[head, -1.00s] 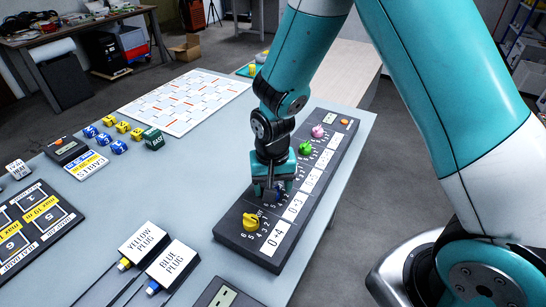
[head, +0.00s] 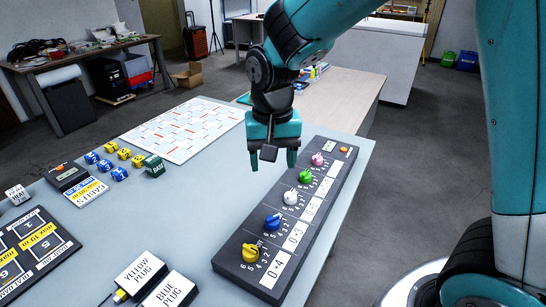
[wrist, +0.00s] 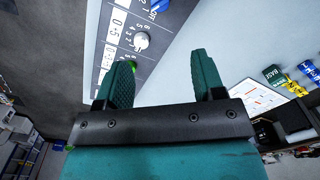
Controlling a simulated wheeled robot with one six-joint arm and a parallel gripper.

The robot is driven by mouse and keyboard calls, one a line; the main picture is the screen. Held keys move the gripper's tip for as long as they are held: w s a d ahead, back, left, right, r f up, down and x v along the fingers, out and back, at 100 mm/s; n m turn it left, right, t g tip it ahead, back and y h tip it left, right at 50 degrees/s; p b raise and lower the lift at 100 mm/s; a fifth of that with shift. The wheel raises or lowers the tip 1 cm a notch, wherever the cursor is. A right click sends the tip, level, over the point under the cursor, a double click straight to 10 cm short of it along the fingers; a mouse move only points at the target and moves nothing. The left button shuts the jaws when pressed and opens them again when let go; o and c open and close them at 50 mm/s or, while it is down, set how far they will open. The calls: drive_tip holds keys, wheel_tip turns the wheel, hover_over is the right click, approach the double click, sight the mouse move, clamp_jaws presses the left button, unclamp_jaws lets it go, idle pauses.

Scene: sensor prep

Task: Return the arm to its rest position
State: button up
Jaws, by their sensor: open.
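My gripper (head: 272,158) is open and empty, held in the air above the table beside the upper half of the dial panel (head: 232,262). In the wrist view its two fingers (wrist: 165,85) are spread apart with nothing between them. The panel carries a yellow knob (head: 250,253), a blue knob (head: 272,222), a white knob (head: 290,197), a green knob (head: 305,176) and a pink knob (head: 317,160). The white knob also shows in the wrist view (wrist: 141,40). My gripper touches none of them.
A white and orange grid board (head: 185,128), small blue and yellow cubes (head: 108,165) and a green cube (head: 154,165) lie to the left. YELLOW PLUG (head: 140,276) and BLUE PLUG (head: 168,290) blocks stand in front. The grey tabletop (head: 190,210) left of the panel is clear.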

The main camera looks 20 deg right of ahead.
idle(0.3)
drive_tip(key=s+a+r+n+y, duration=0.2)
drive_tip(key=s+n, duration=0.3)
drive_tip(key=s, duration=0.4)
drive_tip(key=s+a+r+n+y, duration=0.2)
drive_tip(key=s+r+n, duration=0.3)
drive_tip(key=s, duration=0.4)
drive_tip(key=shift+s+a+n, duration=0.25)
drive_tip(key=shift+s+n, duration=0.05)
